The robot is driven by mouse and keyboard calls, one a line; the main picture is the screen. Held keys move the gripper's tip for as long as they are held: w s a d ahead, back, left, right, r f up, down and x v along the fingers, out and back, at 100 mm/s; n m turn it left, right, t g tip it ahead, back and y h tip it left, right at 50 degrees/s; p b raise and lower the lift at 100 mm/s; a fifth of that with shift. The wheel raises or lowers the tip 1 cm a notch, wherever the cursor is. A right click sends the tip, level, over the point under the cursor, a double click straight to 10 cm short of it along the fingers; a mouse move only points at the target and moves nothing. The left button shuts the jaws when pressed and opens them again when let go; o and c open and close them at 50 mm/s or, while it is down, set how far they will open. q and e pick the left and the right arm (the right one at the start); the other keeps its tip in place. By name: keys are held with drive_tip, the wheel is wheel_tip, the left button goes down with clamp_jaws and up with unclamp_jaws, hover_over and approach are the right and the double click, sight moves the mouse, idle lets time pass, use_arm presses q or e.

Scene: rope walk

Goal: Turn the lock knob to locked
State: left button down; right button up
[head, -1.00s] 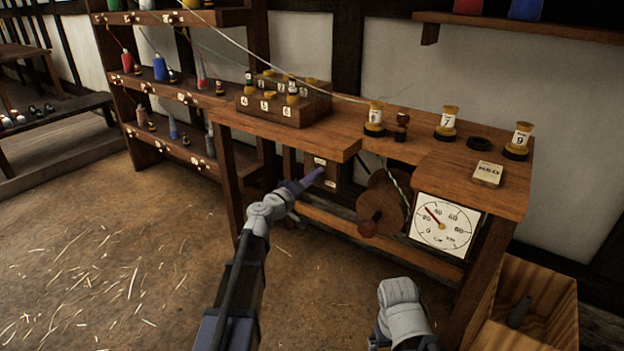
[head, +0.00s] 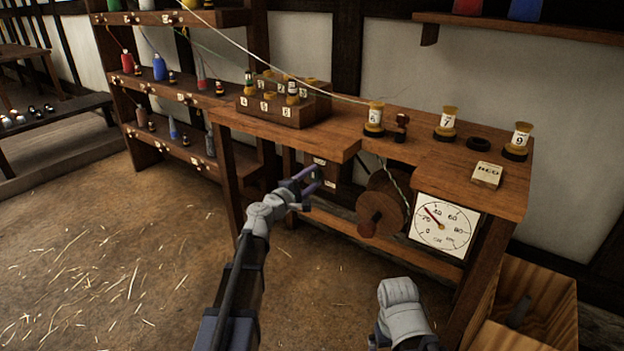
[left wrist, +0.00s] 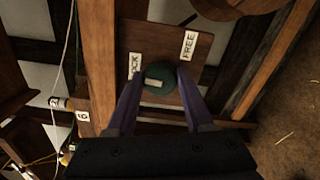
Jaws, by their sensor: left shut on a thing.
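The lock knob (left wrist: 155,84) is a round green knob with a pale bar on its face, in the left wrist view. It sits on a brown wooden panel (left wrist: 168,42) between a LOCK label (left wrist: 135,66) at its left and a FREE label (left wrist: 189,45) at its upper right. The pale bar lies nearly level across the knob. My left gripper (head: 318,178) is at this panel under the bench, its two purple fingers shut on the knob from both sides. In the head view the knob is too small or hidden to make out. My right gripper's fingers do not show.
The wooden bench (head: 340,140) carries numbered bobbins and a spool block (head: 283,103). Right of the panel are a wooden wheel (head: 383,205) and a white dial (head: 445,222). An open crate (head: 560,300) stands at lower right.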

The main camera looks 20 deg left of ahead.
use_arm(q)
drive_tip(key=shift+n, duration=0.6)
drive_tip(key=shift+c, duration=1.6)
unclamp_jaws()
drive_tip(key=v, duration=0.8)
drive_tip(key=shift+w, duration=0.2)
drive_tip(key=x, duration=0.7)
drive_tip(key=shift+w+d, duration=0.15)
drive_tip(key=shift+w, duration=0.2)
drive_tip(key=shift+s, duration=0.1)
